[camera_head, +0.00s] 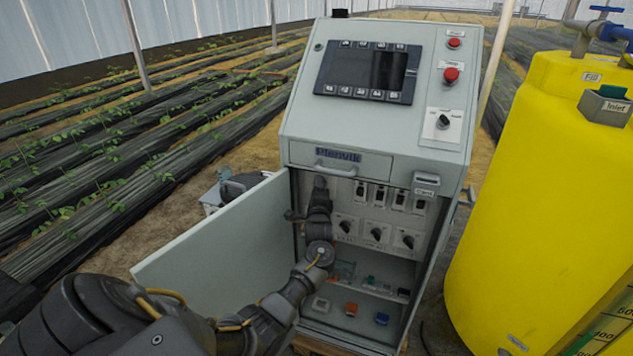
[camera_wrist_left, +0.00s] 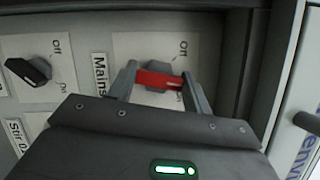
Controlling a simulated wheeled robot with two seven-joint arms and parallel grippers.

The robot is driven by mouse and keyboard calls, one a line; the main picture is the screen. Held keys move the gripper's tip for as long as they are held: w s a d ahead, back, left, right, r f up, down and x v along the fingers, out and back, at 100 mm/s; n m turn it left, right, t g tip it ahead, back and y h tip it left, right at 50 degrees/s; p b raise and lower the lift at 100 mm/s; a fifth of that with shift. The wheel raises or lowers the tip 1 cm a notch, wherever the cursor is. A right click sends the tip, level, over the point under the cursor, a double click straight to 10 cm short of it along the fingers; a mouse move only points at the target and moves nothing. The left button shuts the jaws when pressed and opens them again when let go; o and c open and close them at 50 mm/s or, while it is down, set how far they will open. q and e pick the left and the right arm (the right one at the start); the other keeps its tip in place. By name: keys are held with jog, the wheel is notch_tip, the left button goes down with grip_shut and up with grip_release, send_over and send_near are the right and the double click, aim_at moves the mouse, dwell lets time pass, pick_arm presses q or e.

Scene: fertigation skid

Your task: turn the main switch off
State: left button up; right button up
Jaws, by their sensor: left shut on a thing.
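The main switch (camera_wrist_left: 158,79) is a red handle on a white plate, with a "Mains" label beside it, in the left wrist view. "Off" is printed at the plate's upper right and "On" at its lower right. The handle lies nearly crosswise in that view, its pale mark at the right end. My left gripper (camera_wrist_left: 160,80) is shut on the handle, one finger at each end. In the head view my left gripper (camera_head: 320,187) reaches into the upper left of the open cabinet (camera_head: 464,100) and hides the switch. My right gripper is out of view.
A black knob (camera_wrist_left: 28,71) sits left of the main switch in the wrist view. More knobs (camera_head: 376,234) and several breakers (camera_head: 380,194) line the cabinet's inner panel. The cabinet door (camera_head: 215,250) stands open left of my arm. A yellow tank (camera_head: 540,190) stands at right.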

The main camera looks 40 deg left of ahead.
pick_arm(q)
jog(key=shift+n+g+h+p, duration=0.4)
jog(key=shift+n+h+p, duration=0.25)
jog(key=shift+n+p, duration=0.9)
jog(key=shift+n+g+h+p, duration=0.4)
jog(key=shift+n+h+p, duration=0.2)
jog(key=shift+n+p, duration=0.9)
jog(key=shift+n+g+h+p, duration=0.4)
jog(key=shift+n+h+p, duration=0.25)
jog(key=shift+n+p, duration=0.9)
jog(key=shift+n, duration=0.4)
jog(key=o, duration=1)
jog(key=shift+c, duration=0.2)
